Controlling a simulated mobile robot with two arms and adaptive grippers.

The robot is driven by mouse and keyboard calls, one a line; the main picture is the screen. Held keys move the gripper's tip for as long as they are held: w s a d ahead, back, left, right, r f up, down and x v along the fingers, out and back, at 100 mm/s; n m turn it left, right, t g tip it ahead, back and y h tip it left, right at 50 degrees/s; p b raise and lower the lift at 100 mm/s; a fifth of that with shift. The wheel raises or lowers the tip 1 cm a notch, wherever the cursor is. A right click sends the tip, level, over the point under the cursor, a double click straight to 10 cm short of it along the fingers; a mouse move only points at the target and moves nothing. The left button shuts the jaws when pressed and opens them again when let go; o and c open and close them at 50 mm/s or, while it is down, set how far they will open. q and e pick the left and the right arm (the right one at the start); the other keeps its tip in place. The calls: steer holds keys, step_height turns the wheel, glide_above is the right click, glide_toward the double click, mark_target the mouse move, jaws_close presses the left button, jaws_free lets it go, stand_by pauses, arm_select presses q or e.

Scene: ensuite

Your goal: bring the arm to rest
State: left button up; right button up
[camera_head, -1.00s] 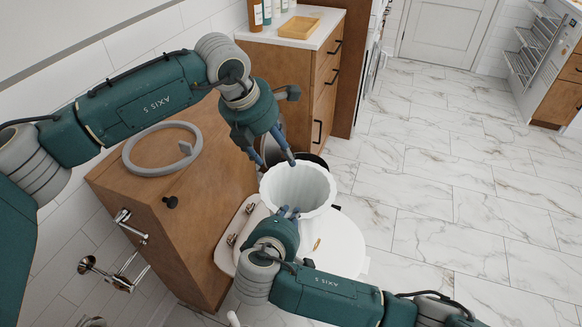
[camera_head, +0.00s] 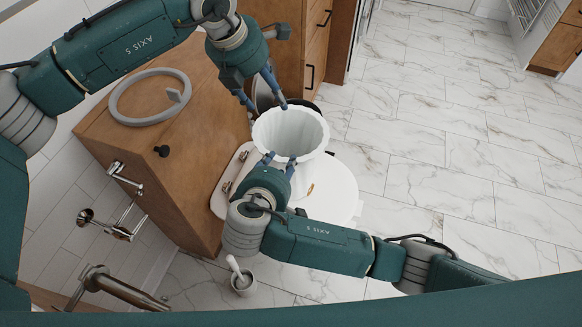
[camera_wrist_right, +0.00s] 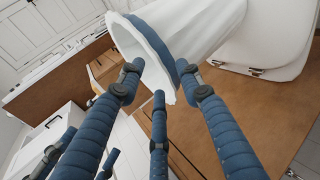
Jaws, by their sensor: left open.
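My left gripper (camera_head: 265,103) is open and empty, at the far-left rim of a white fluted container (camera_head: 305,128), pointing down. In the head view one fingertip overlaps the rim; contact cannot be told. My right gripper (camera_head: 278,162) is lower, at the container's near side, its fingers pointing up at it. In the right wrist view its blue fingers (camera_wrist_right: 165,80) are close to the rim of the white container (camera_wrist_right: 210,25). Whether they are closed on the rim is unclear. More blue fingers show at lower left there.
A white toilet lid (camera_head: 335,190) lies below the container. A wooden cabinet (camera_head: 190,180) with a grey ring (camera_head: 150,112) on top stands left. A toilet brush holder (camera_head: 243,285) and wall fittings (camera_head: 120,225) are near. The marble floor (camera_head: 450,150) is clear at right.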

steer(key=v, duration=0.9)
